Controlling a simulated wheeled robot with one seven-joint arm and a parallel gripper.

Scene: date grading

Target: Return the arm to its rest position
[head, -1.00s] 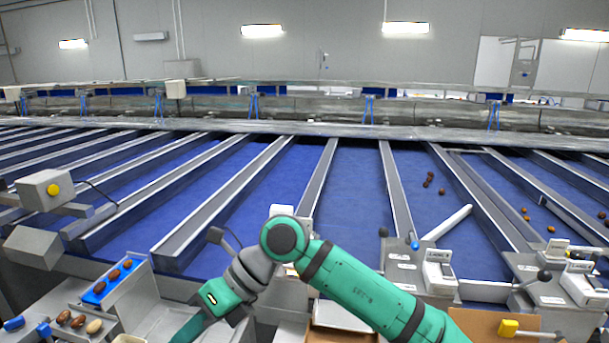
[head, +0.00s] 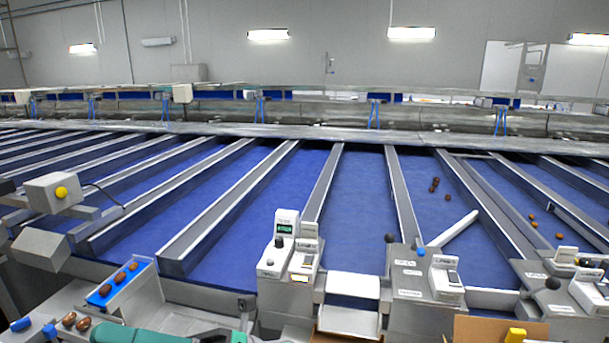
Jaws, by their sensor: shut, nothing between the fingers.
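Only a piece of my green arm (head: 150,334) shows, low at the bottom edge of the head view, left of centre. My gripper is outside the frame, so its fingers are hidden.
Blue belt lanes with grey dividers (head: 230,212) fill the middle. Control boxes (head: 287,262) and (head: 428,277) line the near edge. A blue tray of dates (head: 105,291) stands at lower left. A cardboard box (head: 470,330) is at lower right. The space above the lanes is clear.

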